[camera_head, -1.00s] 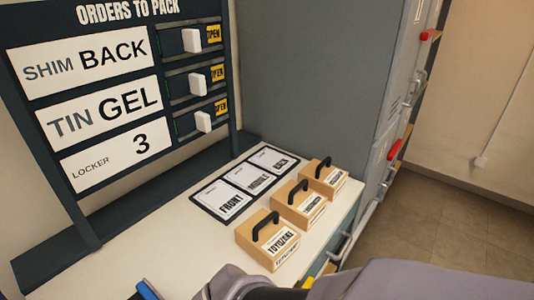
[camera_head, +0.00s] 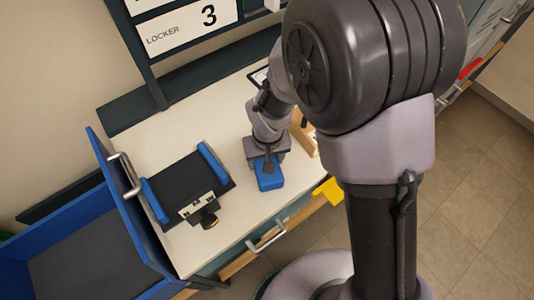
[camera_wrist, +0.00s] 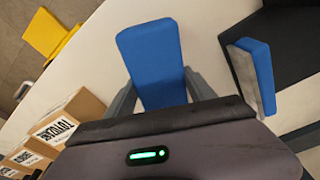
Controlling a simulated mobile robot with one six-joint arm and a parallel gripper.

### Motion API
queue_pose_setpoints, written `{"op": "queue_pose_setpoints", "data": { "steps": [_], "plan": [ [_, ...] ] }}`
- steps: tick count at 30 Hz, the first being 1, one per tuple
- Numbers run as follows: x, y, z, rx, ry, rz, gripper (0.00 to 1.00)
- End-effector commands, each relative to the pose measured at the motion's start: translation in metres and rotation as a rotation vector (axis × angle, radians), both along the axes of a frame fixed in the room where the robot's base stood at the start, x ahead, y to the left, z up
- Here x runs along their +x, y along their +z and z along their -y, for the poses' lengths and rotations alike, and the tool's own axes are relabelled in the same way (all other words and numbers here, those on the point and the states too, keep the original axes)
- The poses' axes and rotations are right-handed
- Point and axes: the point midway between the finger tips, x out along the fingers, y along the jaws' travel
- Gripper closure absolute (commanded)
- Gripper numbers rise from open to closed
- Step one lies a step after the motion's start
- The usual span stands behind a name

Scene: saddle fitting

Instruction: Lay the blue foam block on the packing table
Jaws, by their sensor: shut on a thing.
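The blue foam block (camera_head: 270,181) is held in my gripper (camera_head: 267,163), over the front part of the white packing table (camera_head: 135,130). In the wrist view the block (camera_wrist: 153,58) sits between the two grey fingers of my gripper (camera_wrist: 162,95), which are closed on its sides. Its far end sticks out past the fingers. I cannot tell whether its underside touches the table top.
A black holder (camera_head: 183,185) with blue side pads stands left of the block. A blue open-topped bin (camera_head: 65,235) is at the far left. A yellow piece (camera_head: 329,190) juts out at the table's front edge.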

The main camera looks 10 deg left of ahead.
Motion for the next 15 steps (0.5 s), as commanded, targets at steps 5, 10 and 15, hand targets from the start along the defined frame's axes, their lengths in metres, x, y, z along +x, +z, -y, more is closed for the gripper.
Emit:
{"op": "queue_pose_setpoints", "data": {
  "steps": [5,10,15],
  "plan": [
    [0.0001,-0.0002,-0.0003,0.001,0.0,0.002,0.77],
    [-0.0001,-0.0042,-0.0002,0.0,0.0,0.001,0.35],
    [-0.0001,-0.0028,-0.0001,0.0,0.001,0.001,0.15]
  ]
}}
